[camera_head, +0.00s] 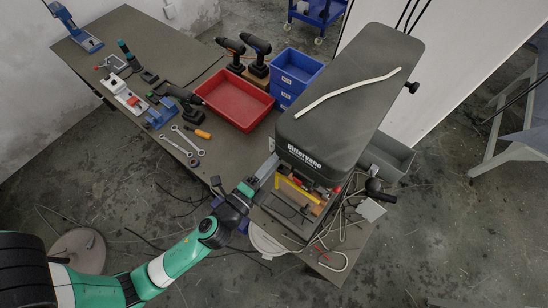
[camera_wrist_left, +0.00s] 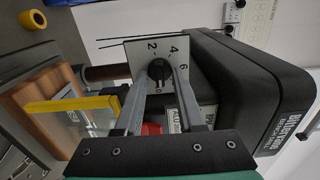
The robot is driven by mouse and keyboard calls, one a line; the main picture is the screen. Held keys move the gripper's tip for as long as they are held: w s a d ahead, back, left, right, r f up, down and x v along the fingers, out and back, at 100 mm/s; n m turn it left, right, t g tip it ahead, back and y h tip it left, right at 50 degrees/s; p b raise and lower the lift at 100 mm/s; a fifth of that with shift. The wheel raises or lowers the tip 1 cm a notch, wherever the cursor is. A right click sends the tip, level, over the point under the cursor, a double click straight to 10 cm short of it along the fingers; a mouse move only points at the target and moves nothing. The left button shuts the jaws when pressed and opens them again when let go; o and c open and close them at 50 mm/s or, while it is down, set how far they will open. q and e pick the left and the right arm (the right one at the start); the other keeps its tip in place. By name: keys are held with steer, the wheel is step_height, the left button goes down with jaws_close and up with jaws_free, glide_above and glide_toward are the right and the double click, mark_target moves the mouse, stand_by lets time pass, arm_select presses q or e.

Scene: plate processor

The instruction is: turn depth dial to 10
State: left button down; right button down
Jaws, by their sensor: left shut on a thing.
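The depth dial (camera_wrist_left: 159,69) is a dark round knob on a white scale plate (camera_wrist_left: 137,50) in the left wrist view. The numbers 2, 4 and 6 read clearly; the lower marks are partly covered by the fingers, and I cannot tell the exact setting. My left gripper (camera_wrist_left: 162,78) has its two grey fingers on either side of the knob, shut on it. In the head view my left gripper (camera_head: 267,167) reaches the side of the black machine (camera_head: 345,95), just below its head; the dial cannot be made out there. My right gripper is not in view.
A yellow bar (camera_wrist_left: 72,107) and wooden block lie left of the fingers in the wrist view. The machine's black-knobbed lever (camera_head: 375,187) stands at its right. A red tray (camera_head: 235,98), blue drawers (camera_head: 297,72) and drills occupy the bench (camera_head: 130,40) behind my arm.

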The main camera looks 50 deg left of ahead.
arm_select(q)
steer(key=shift+m, duration=0.8)
steer(key=c, duration=0.9)
jaws_free()
steer(key=shift+s+f, duration=0.1)
steer(key=shift+s, duration=0.05)
steer(key=b+v, duration=0.4)
steer(key=v, duration=0.7)
steer(key=shift+s+b, duration=0.15)
steer(key=shift+b, duration=0.2)
